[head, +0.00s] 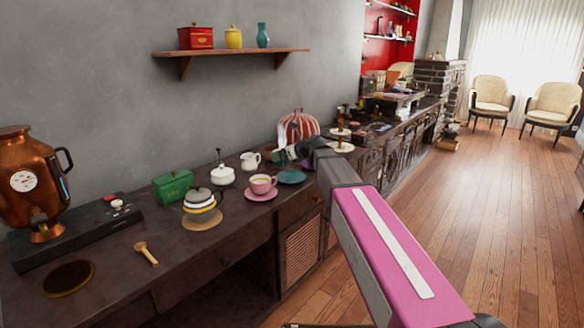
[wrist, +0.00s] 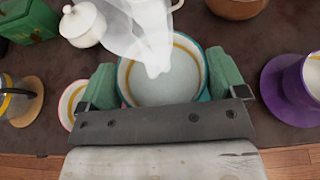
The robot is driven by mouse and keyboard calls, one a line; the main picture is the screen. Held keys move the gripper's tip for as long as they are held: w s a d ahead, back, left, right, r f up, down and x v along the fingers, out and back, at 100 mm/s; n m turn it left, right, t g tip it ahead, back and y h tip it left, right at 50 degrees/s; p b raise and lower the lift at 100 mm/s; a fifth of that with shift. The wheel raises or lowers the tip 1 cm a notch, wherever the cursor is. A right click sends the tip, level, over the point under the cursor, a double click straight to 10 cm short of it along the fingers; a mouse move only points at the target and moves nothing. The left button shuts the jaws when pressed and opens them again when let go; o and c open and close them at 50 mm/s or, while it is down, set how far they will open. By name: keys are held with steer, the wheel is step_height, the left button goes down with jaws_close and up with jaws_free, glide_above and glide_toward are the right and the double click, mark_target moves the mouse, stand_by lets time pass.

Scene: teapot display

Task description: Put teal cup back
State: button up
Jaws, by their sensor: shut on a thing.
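My gripper (wrist: 160,88) is shut on the teal cup (wrist: 125,82), with one green finger on each side of it. In the wrist view I look down into the cup, pale inside with a yellow band and a teal rim. A translucent whitish shape (wrist: 145,30) overlaps its far rim. In the head view my gripper (head: 287,156) is above and close to the teal saucer (head: 291,178), and my arm hides part of the area. I cannot tell whether the cup touches the saucer.
The pink cup (head: 262,184) on its pink saucer (head: 260,196) stands just left of the teal saucer. A white pitcher (head: 250,161), white sugar bowl (head: 222,175) and striped red dome (head: 299,126) are close by. A purple cup (wrist: 312,75) is at right in the wrist view.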

steer(key=shift+w+d+f, duration=0.4)
steer(key=shift+d+f, duration=0.15)
steer(key=shift+f, duration=0.5)
steer(key=shift+w+d+f, duration=0.35)
steer(key=shift+d+f, duration=0.15)
steer(key=shift+f, duration=0.6)
steer(key=shift+w+d+f, duration=0.4)
steer(key=shift+d+f, duration=0.15)
steer(key=shift+f, duration=0.5)
steer(key=shift+f, duration=0.1)
steer(key=o, duration=0.9)
steer(key=shift+c, duration=0.2)
